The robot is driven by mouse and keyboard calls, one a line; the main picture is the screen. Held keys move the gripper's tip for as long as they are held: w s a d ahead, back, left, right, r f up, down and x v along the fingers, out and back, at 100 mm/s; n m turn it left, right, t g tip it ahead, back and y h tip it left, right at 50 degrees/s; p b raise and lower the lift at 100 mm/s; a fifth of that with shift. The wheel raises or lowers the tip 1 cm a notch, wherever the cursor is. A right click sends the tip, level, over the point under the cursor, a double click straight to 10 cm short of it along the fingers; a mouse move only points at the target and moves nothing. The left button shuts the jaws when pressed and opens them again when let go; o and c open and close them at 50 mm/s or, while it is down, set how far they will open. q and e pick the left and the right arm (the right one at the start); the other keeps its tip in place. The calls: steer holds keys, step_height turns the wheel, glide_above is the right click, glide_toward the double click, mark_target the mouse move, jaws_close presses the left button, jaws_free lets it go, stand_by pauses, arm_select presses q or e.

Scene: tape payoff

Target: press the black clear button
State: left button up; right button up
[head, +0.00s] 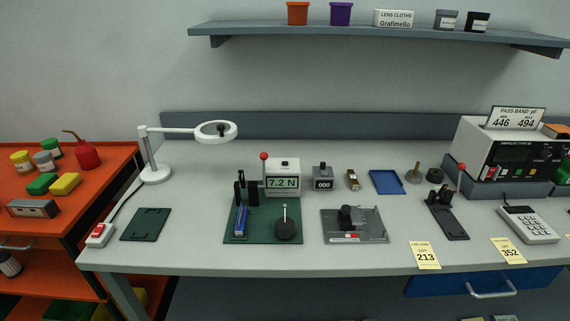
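No button in the head view can be read as the clear button; labels are too small. A white box (283,165) with a green display reading 7.2 N stands on a green plate, with a red-ball lever at its left. A small grey counter (323,184) showing 000 sits to its right. A white instrument (490,145) at the far right has a dark front panel with small coloured controls. A white keypad device (528,224) lies in front of it. Neither of my grippers is in view.
The grey bench (200,255) has free room along its front and left. A white ring lamp (216,131) stands at the back left. A grey fixture (372,224) and a dark lever stand (446,219) sit mid-bench. An orange cart (100,160) is at left; a shelf (350,35) hangs above.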

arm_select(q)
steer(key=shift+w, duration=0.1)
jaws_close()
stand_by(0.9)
